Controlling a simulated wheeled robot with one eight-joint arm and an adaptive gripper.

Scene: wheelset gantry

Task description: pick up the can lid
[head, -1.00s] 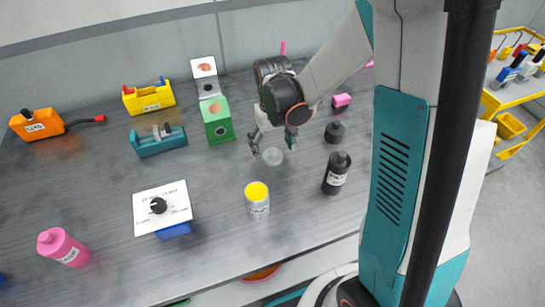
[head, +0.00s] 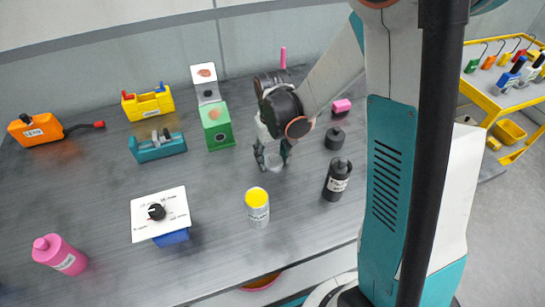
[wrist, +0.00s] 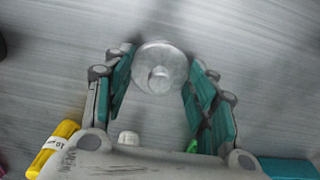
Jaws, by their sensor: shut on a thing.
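The can lid (wrist: 160,68) is a round, pale grey disc with a small knob in its middle. In the wrist view it sits between the fingertips of my gripper (wrist: 158,75), which is shut on it. In the head view my gripper (head: 272,163) points down at the bench, and the lid (head: 275,163) is partly hidden by the fingers. I cannot tell whether the lid still touches the bench. An open can with yellow inside (head: 257,207) stands in front of the gripper.
A black bottle (head: 337,180) and a dark round weight (head: 335,138) stand to the right of my gripper. A green box (head: 217,126) and a teal holder (head: 158,147) are to its left. A white dial panel (head: 160,212) is at front left. The bench between is clear.

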